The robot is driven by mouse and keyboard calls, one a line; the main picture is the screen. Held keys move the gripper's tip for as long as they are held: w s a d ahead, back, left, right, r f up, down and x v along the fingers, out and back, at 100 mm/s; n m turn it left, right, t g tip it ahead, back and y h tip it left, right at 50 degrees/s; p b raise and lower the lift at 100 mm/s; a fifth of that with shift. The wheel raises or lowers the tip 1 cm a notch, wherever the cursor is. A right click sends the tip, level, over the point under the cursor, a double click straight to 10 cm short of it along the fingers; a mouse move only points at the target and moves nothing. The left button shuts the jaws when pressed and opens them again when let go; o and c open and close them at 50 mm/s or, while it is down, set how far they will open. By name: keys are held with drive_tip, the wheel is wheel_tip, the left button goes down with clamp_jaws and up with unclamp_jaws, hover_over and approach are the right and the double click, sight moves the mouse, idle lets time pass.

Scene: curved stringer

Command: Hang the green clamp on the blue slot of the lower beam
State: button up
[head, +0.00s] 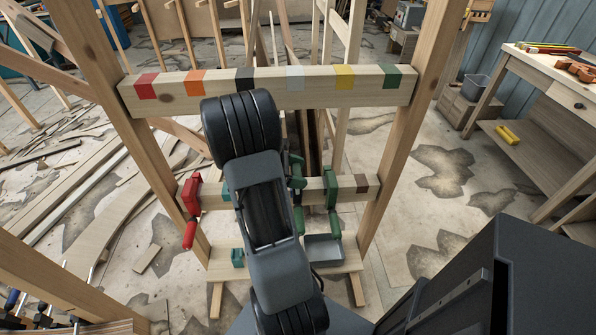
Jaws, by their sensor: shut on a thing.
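The lower beam (347,187) runs across the wooden frame behind my arm. One green clamp (332,195) sits over it right of my arm, its handle hanging down. More green clamp parts (297,182) show at my arm's right edge; I cannot tell whether they rest on the beam or are held. A teal patch (226,191) shows on the beam at my arm's left edge; I cannot tell whether it is the blue slot. My arm hides the beam's middle. My gripper is hidden behind my arm, so its jaws do not show.
A red clamp (190,195) hangs at the lower beam's left end. The upper beam (215,84) has several coloured slots. A teal block (237,257) and a grey tray (323,248) are on the bottom board (352,259). A workbench (545,75) stands right.

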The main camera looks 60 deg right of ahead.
drive_tip(key=shift+f, duration=0.1)
drive_tip(key=shift+f+b, duration=0.95)
drive_tip(key=shift+f, duration=0.4)
drive_tip(key=shift+f, duration=0.15)
drive_tip(key=shift+f, duration=0.35)
drive_tip(key=o, duration=1)
drive_tip(key=shift+f, duration=0.1)
